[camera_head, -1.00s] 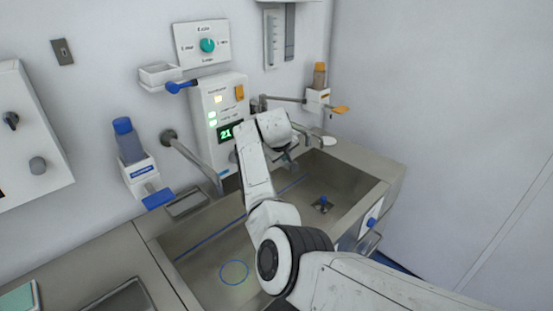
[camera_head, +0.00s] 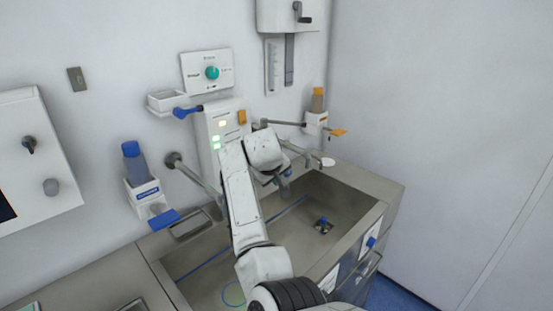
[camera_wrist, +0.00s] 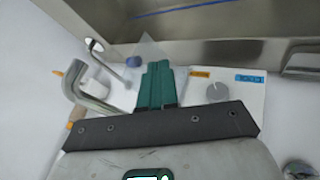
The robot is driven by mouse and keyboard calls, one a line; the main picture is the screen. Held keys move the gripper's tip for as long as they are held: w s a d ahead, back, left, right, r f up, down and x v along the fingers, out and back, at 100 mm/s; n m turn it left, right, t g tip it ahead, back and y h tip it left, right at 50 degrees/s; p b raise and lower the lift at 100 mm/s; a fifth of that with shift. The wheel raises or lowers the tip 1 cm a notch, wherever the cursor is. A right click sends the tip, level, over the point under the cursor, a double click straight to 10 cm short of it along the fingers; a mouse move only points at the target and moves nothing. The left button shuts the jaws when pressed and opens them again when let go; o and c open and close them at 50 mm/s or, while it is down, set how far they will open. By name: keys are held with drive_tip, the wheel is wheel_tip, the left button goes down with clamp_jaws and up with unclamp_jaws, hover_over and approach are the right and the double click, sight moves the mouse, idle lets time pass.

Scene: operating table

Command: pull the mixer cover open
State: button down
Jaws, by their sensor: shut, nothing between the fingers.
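My gripper (camera_head: 283,182) is in front of the white wall unit (camera_head: 221,122), above the sink, at the end of my bent arm. In the wrist view its teal fingers (camera_wrist: 157,70) are shut and empty. Beyond them is a white panel (camera_wrist: 236,105) with a grey knob (camera_wrist: 217,91) and orange and blue labels. A pale, see-through triangular shape (camera_wrist: 150,50) shows behind the fingertips. I cannot tell which part is the mixer cover, or whether the fingers touch anything. My arm hides the lower part of the wall unit.
A steel sink basin (camera_head: 312,215) lies below. A bent metal spout (camera_head: 195,180) and a blue-capped bottle dispenser (camera_head: 141,192) are left of my arm. An orange-topped dispenser (camera_head: 318,115) is at right. A dial panel (camera_head: 208,75) hangs above. The right wall is bare.

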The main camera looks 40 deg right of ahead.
drive_tip(key=s+d+b+v, duration=0.1)
drive_tip(key=b+v, duration=0.1)
drive_tip(key=v, duration=1.3)
drive_tip(key=shift+s+d+r, duration=0.15)
drive_tip(key=shift+s+r, duration=0.05)
drive_tip(key=shift+s, duration=0.2)
